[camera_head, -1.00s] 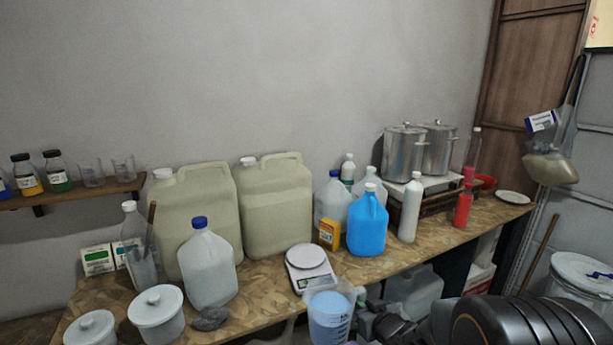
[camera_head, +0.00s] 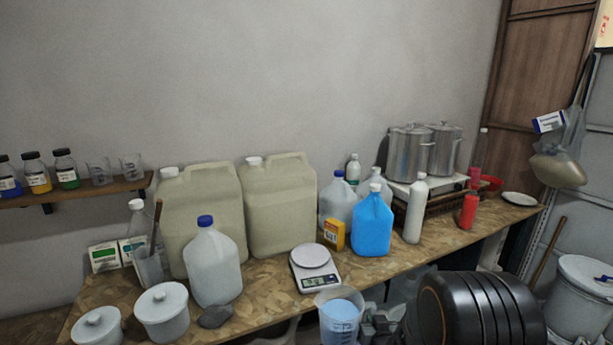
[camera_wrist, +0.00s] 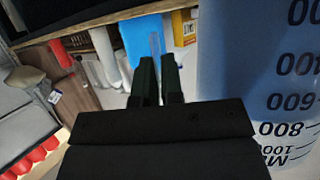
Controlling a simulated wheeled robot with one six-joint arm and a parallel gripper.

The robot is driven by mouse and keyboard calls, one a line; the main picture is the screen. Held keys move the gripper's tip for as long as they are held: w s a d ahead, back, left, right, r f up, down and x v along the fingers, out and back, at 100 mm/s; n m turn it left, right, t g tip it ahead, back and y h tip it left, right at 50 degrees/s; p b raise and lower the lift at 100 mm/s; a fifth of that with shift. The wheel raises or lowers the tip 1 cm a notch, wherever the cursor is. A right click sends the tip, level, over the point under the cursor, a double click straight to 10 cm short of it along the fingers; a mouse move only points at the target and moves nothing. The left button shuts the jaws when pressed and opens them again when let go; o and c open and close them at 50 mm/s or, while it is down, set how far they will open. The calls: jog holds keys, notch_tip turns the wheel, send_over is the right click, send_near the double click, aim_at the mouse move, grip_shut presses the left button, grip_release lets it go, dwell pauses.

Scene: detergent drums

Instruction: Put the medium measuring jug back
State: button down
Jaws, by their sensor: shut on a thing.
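The measuring jug (camera_head: 341,322) is clear with blue contents and stands out in front of the bench edge, low in the head view. In the wrist view the jug (camera_wrist: 240,70) fills the right side, with dark scale marks up to 1000 ML. My gripper (camera_wrist: 158,75) shows two dark fingers close together just left of the jug wall. In the head view my gripper is partly seen just right of the jug.
The wooden bench (camera_head: 270,292) is crowded. A kitchen scale (camera_head: 313,256) sits near its front edge, behind the jug. A blue jerrycan (camera_head: 372,225) and a white-capped bottle (camera_head: 416,210) stand right of it. A wall shelf (camera_head: 85,192) holds small bottles and two clear beakers (camera_head: 130,168).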

jog(key=s+a+f, duration=0.1)
jog(key=s+f, duration=0.2)
jog(key=f, duration=0.3)
jog(key=s+a+f, duration=0.1)
jog(key=s+f, duration=0.2)
jog(key=f, duration=0.3)
jog(key=shift+s+f, duration=0.2)
jog(key=shift+s, duration=0.05)
jog(key=shift+d, duration=0.1)
